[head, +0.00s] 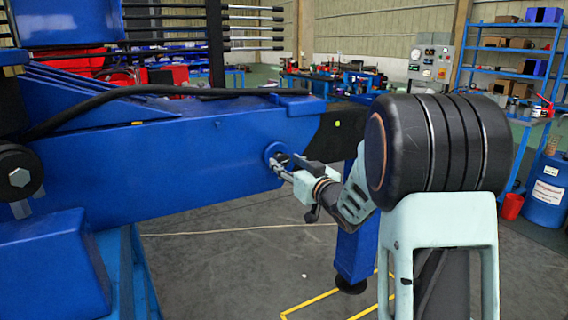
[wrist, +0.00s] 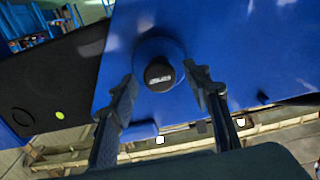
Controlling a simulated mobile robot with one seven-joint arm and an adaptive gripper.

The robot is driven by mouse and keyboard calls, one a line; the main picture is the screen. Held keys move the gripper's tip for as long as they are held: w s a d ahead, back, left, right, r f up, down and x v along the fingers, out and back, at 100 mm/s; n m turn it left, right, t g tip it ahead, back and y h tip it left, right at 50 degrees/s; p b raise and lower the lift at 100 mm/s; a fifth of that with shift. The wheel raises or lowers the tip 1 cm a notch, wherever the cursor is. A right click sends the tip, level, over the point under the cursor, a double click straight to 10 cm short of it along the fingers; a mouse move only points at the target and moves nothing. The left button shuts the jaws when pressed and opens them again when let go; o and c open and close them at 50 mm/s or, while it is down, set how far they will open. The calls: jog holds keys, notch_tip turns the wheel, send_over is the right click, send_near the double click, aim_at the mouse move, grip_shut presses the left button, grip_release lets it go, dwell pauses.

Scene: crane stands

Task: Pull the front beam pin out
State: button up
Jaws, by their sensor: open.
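The blue beam (head: 170,160) runs across the left and middle of the head view. The front beam pin has a round black head (wrist: 159,75) that stands out from a blue round boss on the beam's face in the wrist view. My gripper (head: 279,166) is at the boss in the head view, and its fingers hide most of the pin there. In the wrist view my gripper (wrist: 160,87) is open, with one finger on each side of the pin head. Gaps show between the fingers and the head, so I see no grip on it.
A black beam end (head: 335,132) with a small yellow-green dot lies right of the pin. A blue leg (head: 357,245) stands below it, with yellow floor lines nearby. A black hose (head: 150,90) runs along the beam's top. Open floor lies below the beam.

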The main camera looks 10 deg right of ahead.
jog(key=shift+x, duration=1.15)
jog(key=shift+c, duration=0.7)
grip_shut()
